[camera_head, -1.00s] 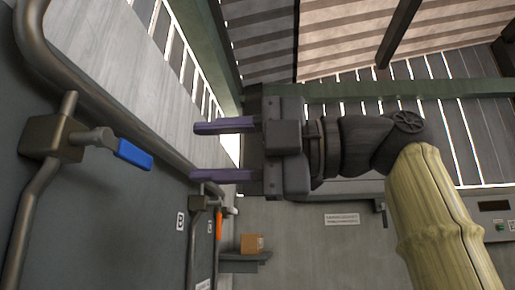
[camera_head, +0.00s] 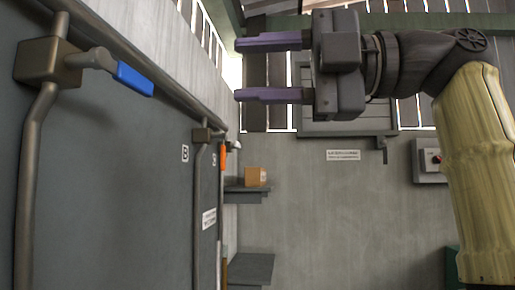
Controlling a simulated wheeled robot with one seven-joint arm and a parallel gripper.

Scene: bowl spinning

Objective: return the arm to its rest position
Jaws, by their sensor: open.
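My gripper (camera_head: 240,68) is open and empty in the upper middle of the head view. Its two purple fingers point left, with a clear gap between them. The dark wrist and my yellow-sleeved arm (camera_head: 475,160) run from it to the right side of the picture. The fingers appear apart from the pipes and the wall, with nothing between them.
At left, a grey wall carries pipes (camera_head: 35,140), a valve with a blue handle (camera_head: 133,79) and a farther orange handle (camera_head: 222,156). A small box (camera_head: 255,177) sits on a shelf (camera_head: 247,194). A control box (camera_head: 430,160) is partly behind my arm.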

